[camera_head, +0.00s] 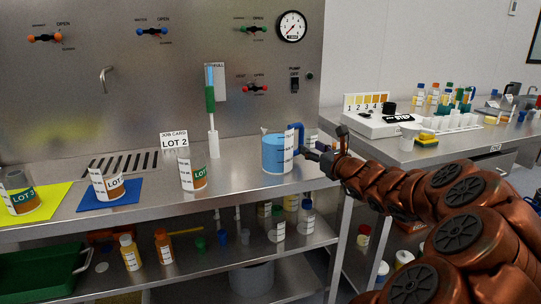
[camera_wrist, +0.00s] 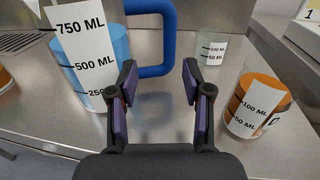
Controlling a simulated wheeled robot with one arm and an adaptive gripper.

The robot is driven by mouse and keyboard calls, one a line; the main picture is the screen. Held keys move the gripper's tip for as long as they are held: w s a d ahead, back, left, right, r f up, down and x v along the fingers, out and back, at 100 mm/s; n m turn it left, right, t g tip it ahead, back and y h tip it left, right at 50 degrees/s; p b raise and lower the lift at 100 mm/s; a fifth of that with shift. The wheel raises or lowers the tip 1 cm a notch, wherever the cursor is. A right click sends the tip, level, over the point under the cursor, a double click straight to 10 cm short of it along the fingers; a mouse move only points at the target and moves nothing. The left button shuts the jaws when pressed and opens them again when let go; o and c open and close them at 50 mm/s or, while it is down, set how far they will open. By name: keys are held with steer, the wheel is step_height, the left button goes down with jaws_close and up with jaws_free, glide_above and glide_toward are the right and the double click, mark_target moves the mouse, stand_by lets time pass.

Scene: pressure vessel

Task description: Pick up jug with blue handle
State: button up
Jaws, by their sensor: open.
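The jug (camera_head: 275,156) holds blue liquid and stands upright on the steel bench, with its blue handle (camera_head: 299,136) on its right side. In the wrist view the jug (camera_wrist: 100,50) is at the upper left with a white volume scale, and its blue handle (camera_wrist: 171,40) is at the top centre. My gripper (camera_head: 318,153) is just right of the jug, at handle height. In the wrist view my gripper (camera_wrist: 159,73) is open and empty, with the handle ahead of its two fingertips. I cannot tell whether a fingertip touches the handle.
A beaker with orange liquid (camera_wrist: 257,104) stands close right of my gripper, with a small clear beaker (camera_wrist: 211,49) behind. The panel wall (camera_head: 180,90) is behind.

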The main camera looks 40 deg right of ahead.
mark_target(303, 143)
steer(key=shift+d+f, duration=0.15)
steer(key=shift+d, duration=0.35)
steer(key=shift+w+d+m+h, duration=0.1)
steer(key=shift+w+m+h, duration=0.2)
steer(key=shift+w, duration=0.05)
steer(key=shift+a+x, duration=0.25)
steer(key=shift+x, duration=0.9)
steer(key=shift+d+f+x, duration=0.1)
steer(key=shift+f+x, duration=0.1)
steer(key=shift+x, duration=0.8)
steer(key=shift+d+f+x, duration=0.15)
steer(key=shift+x, duration=0.8)
steer(key=shift+w+d+r, duration=0.1)
steer(key=shift+w, duration=0.4)
jaws_close()
